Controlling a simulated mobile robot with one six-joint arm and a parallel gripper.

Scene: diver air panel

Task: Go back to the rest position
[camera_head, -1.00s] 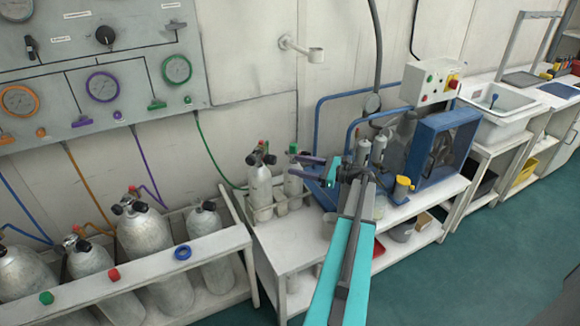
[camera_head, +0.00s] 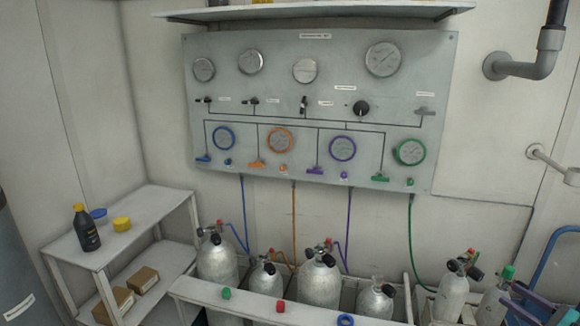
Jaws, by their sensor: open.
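The rest of my arm is outside the picture.
A grey air panel (camera_head: 320,110) with gauges, valves and coloured hoses fills the wall. Several grey cylinders (camera_head: 217,262) stand behind a white rack rail (camera_head: 255,306). A white shelf unit (camera_head: 130,232) at left holds a dark bottle (camera_head: 86,228) and boxes.

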